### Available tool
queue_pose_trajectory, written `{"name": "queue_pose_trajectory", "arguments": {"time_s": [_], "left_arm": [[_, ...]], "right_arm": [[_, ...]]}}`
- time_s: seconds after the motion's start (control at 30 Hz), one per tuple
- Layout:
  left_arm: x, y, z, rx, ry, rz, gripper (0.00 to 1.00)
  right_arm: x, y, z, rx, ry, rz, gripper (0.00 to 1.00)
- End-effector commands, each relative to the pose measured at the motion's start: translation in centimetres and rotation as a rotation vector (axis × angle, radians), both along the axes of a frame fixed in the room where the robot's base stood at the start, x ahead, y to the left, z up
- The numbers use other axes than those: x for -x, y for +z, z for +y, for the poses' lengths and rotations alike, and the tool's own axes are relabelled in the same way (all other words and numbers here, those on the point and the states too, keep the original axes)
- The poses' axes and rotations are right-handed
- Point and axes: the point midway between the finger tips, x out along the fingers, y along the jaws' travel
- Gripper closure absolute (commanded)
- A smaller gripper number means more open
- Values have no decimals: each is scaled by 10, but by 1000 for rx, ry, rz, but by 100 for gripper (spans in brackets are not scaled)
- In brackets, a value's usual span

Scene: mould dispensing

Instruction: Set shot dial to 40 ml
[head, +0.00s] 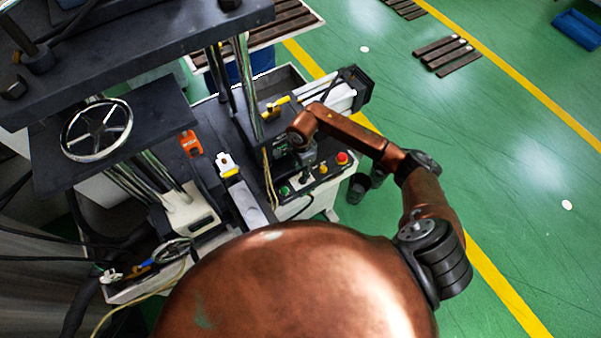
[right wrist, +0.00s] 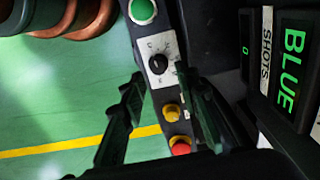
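The shot dial (right wrist: 158,63) is a black knob on a white marked plate, seen in the right wrist view between a green button (right wrist: 142,10) and a yellow button (right wrist: 172,112). The plate's markings and the knob's setting are too small to read. My right gripper (right wrist: 159,75) is open, with its two dark fingers on either side of the dial's area. I see no clear contact with the knob. In the head view my right gripper (head: 305,158) hangs over the control panel and partly hides the dial. My left gripper is not in view.
A red button (right wrist: 181,148) sits beyond the yellow one. A dark display (right wrist: 292,60) reads BLUE, beside a SHOTS label and a green digit that looks like 0. The machine's handwheel (head: 97,130) and steel columns stand to the left.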

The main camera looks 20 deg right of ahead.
Motion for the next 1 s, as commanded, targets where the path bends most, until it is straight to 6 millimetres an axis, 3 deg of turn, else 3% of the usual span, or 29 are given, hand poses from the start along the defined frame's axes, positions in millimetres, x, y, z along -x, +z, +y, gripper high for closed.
{"name": "queue_pose_trajectory", "arguments": {"time_s": [0.2,0.4,0.63,0.73,1.0], "left_arm": [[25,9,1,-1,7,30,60],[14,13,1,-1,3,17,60],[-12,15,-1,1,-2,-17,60],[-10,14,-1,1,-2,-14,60],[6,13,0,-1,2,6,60]], "right_arm": [[3,-34,-3,-2,-8,3,70],[2,-53,-2,-2,-6,1,70],[1,-57,-2,0,-3,-1,70],[1,-57,-2,0,-3,0,71],[0,-57,-1,0,-2,0,90]]}}
